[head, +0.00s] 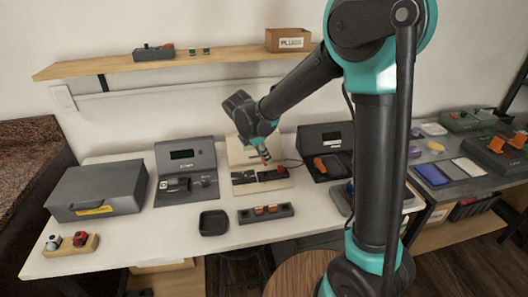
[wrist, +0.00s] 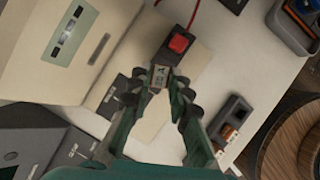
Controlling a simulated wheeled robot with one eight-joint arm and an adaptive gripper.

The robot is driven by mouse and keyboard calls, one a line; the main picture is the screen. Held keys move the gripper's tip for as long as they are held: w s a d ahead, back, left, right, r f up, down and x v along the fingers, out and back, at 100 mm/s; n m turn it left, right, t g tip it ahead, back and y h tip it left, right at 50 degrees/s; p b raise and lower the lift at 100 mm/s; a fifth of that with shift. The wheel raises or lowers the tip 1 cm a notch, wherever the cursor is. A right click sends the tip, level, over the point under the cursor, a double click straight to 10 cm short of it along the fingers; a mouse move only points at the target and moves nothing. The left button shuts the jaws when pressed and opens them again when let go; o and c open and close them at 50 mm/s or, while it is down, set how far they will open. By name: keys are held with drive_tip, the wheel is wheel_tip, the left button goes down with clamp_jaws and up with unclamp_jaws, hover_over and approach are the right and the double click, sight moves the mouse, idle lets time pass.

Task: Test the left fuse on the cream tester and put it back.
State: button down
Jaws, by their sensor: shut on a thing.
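The cream tester (head: 240,152) stands near the back of the white table, with a small display on its upright part. It also shows at left in the wrist view (wrist: 50,75). A dark strip with a red button (wrist: 179,42) lies on its base. My gripper (wrist: 160,84) is shut on a small pale block with dark markings, which looks like the fuse (wrist: 158,76). The block is over the dark strip beside the red button; I cannot tell whether it is seated.
Grey testers stand left (head: 200,157) and right (head: 314,138) of the cream one. A black tray (head: 213,223) lies left of the rack. A grey case (head: 98,185) stands at left. A red wire (wrist: 193,14) runs near the button. The front table edge is mostly clear.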

sight(263, 161)
drive_tip(key=shift+f, duration=2)
drive_tip(key=shift+f, duration=1)
idle(1.5)
drive_tip(key=c, duration=1.1)
unclamp_jaws()
drive_tip(key=shift+o, duration=0.2)
drive_tip(key=shift+r, duration=1.55)
drive_tip(key=shift+r, duration=3)
